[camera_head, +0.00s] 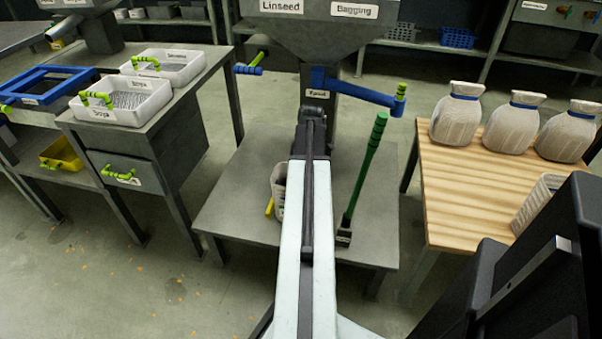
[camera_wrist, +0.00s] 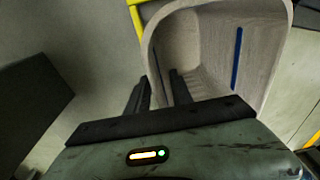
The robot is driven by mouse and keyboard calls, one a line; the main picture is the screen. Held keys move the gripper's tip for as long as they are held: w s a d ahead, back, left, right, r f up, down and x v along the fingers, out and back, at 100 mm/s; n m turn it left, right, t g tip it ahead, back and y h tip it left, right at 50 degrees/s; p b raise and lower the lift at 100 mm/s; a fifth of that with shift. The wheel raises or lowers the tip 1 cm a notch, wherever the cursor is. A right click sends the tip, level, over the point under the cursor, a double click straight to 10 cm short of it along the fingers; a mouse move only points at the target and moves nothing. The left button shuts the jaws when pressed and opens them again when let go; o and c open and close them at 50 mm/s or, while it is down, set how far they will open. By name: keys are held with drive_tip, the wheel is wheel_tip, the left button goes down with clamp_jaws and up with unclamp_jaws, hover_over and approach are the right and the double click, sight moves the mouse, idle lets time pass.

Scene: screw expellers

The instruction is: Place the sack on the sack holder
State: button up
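An open, pale sack (camera_wrist: 262,42) with a blue stripe fills the upper middle of the wrist view, its mouth facing the camera. In the head view a small part of it (camera_head: 278,182) shows left of my arm, over the grey table. My gripper (camera_wrist: 160,75) is at the sack's left wall. One finger is outside the rim and the other inside, with a visible gap between them. A yellow bar (camera_wrist: 136,20) runs beside the rim and also shows in the head view (camera_head: 269,208). It may be part of the sack holder, which is mostly hidden by my arm.
The grey table (camera_head: 235,205) bears a green-handled tool (camera_head: 365,170) right of my arm. A blue crank (camera_head: 360,92) sticks out above. Three tied sacks (camera_head: 510,122) stand on a wooden table (camera_head: 455,195) at right. White trays (camera_head: 130,98) stand at left.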

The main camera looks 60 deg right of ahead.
drive_tip(key=r+p, duration=0.7)
drive_tip(key=s+r+p, duration=0.1)
drive_tip(key=r+p, duration=0.2)
drive_tip(key=r, duration=0.1)
drive_tip(key=shift+s+d+r+p, duration=0.1)
drive_tip(key=shift+d+r+p, duration=0.15)
drive_tip(key=shift+d+p, duration=0.1)
drive_tip(key=shift+f, duration=0.1)
drive_tip(key=w+a+m, duration=0.1)
drive_tip(key=w+a, duration=0.8)
drive_tip(key=a, duration=0.5)
drive_tip(key=w+a, duration=1)
drive_tip(key=a, duration=0.3)
drive_tip(key=w+a+m+g, duration=0.1)
drive_tip(key=w+a+m, duration=0.1)
drive_tip(key=a, duration=2.6)
drive_tip(key=shift+f+h, duration=0.15)
drive_tip(key=shift+h, duration=0.25)
drive_tip(key=shift+s, duration=0.1)
